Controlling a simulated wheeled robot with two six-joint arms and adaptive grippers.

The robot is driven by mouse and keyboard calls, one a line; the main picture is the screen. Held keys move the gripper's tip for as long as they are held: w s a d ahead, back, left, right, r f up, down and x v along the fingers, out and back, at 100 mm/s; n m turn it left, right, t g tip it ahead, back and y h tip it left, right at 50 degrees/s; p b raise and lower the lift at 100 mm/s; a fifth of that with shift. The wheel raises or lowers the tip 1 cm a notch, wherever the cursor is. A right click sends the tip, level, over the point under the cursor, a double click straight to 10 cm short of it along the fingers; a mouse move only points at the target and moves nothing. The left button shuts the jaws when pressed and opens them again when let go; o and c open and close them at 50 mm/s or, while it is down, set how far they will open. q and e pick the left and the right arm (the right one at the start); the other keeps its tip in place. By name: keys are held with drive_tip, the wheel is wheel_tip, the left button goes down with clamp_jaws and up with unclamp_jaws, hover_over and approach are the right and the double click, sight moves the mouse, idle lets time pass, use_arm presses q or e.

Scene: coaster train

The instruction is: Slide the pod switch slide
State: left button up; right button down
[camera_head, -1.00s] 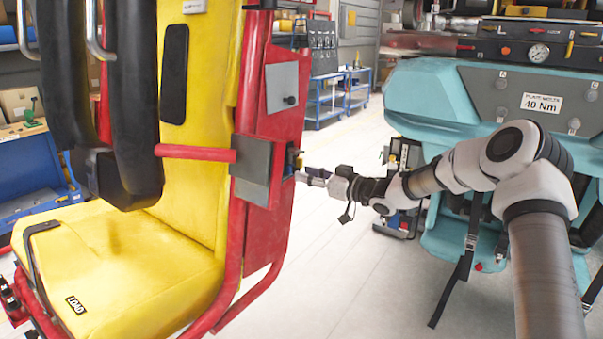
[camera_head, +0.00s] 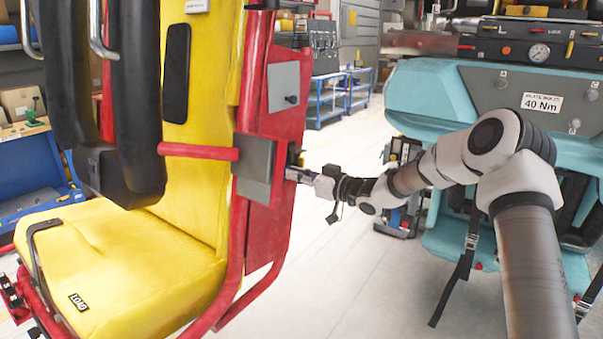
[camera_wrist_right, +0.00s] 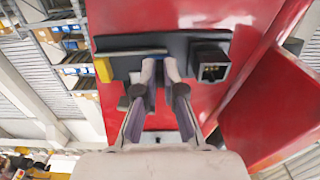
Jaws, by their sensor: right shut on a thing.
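The pod switch slide shows in the right wrist view as a dark plate (camera_wrist_right: 190,46) on the red seat side, with a yellow block (camera_wrist_right: 104,69) at its left end. My right gripper (camera_wrist_right: 161,70) reaches the middle of this plate. Its fingers are close together, shut on a small part of the slide that they mostly hide. In the head view my right gripper (camera_head: 292,173) meets the red side panel just behind a grey box (camera_head: 254,166). The slide is mostly hidden there. My left gripper is not in view.
A dark socket (camera_wrist_right: 209,66) sits at the plate's right. The yellow seat (camera_head: 120,250) with its red frame fills the left. A teal machine (camera_head: 430,95) stands at the right. Open pale floor (camera_head: 340,270) lies between them.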

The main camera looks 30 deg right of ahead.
drive_tip(key=c, duration=1.3)
unclamp_jaws()
drive_tip(key=shift+a, duration=0.1)
drive_tip(key=v, duration=1.2)
drive_tip(key=shift+s+a, duration=0.1)
